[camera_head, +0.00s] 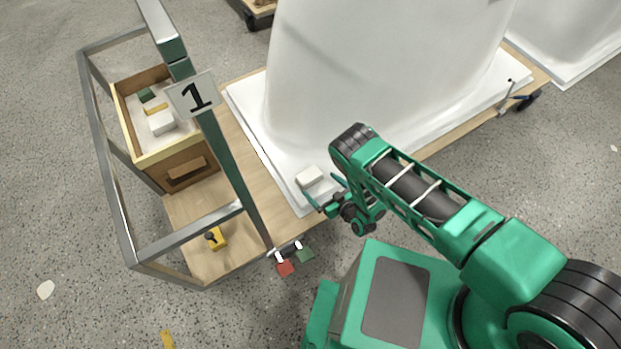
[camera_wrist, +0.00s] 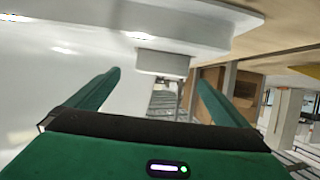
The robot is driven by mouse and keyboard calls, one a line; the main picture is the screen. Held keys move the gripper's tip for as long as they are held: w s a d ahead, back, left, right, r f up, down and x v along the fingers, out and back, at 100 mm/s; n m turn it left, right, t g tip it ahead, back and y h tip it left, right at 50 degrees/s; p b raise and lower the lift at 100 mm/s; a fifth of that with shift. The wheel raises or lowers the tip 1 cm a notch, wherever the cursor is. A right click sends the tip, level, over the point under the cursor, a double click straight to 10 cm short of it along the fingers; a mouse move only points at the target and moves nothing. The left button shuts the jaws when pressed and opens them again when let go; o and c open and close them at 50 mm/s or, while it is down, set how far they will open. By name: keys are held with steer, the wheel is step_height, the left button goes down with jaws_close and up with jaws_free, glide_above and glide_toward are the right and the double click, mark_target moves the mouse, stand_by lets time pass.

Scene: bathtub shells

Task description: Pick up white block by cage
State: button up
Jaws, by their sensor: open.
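A small white block (camera_head: 310,177) sits on the white rim of the bathtub shell (camera_head: 385,60), at its near corner beside the metal cage frame. My gripper (camera_head: 323,188) is close to the block on its near side. Its green fingers are open. In the wrist view the block (camera_wrist: 162,62) shows ahead between the spread fingertips of my gripper (camera_wrist: 159,77). The fingers do not appear to grip it. The cage's grey frame (camera_head: 107,165) stands to the left, with a "1" sign (camera_head: 192,96) on its green post.
A wooden box (camera_head: 180,172) inside the cage holds white, green and yellow blocks. A yellow item (camera_head: 217,238) lies on the wooden cart deck (camera_head: 190,212). Red (camera_head: 285,268) and green pieces (camera_head: 305,254) are by the post's foot. Another shell (camera_head: 580,35) stands at upper right.

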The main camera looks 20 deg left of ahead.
mark_target(313, 181)
steer(key=shift+s+x, duration=0.2)
steer(key=shift+x, duration=4.1)
steer(key=shift+a+f, duration=0.1)
steer(key=c, duration=1.1)
